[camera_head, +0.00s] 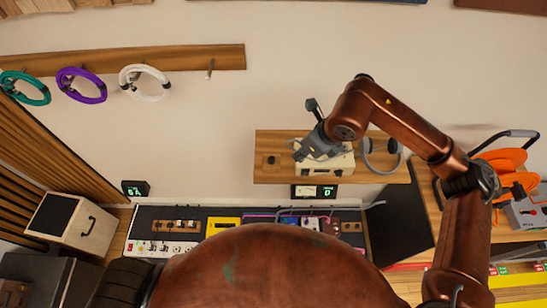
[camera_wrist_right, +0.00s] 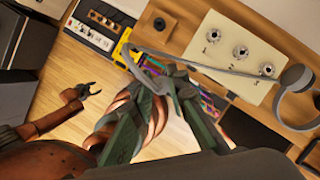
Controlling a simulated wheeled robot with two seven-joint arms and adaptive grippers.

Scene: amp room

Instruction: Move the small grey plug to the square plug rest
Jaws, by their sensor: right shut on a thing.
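My right gripper (camera_head: 304,150) is in front of the wall shelf, at the left part of the cream box (camera_head: 325,163). In the right wrist view the gripper (camera_wrist_right: 164,84) is shut on the small grey plug (camera_wrist_right: 172,88), largely hidden between the fingers. A grey cable (camera_wrist_right: 205,69) runs from there to the headphones (camera_wrist_right: 296,78). My left gripper (camera_wrist_right: 84,92) is open and empty, low and away from the shelf.
The box has three sockets on its face (camera_wrist_right: 229,45). A bench with pedals (camera_head: 222,225) lies below. Coloured cable coils (camera_head: 81,85) hang at upper left.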

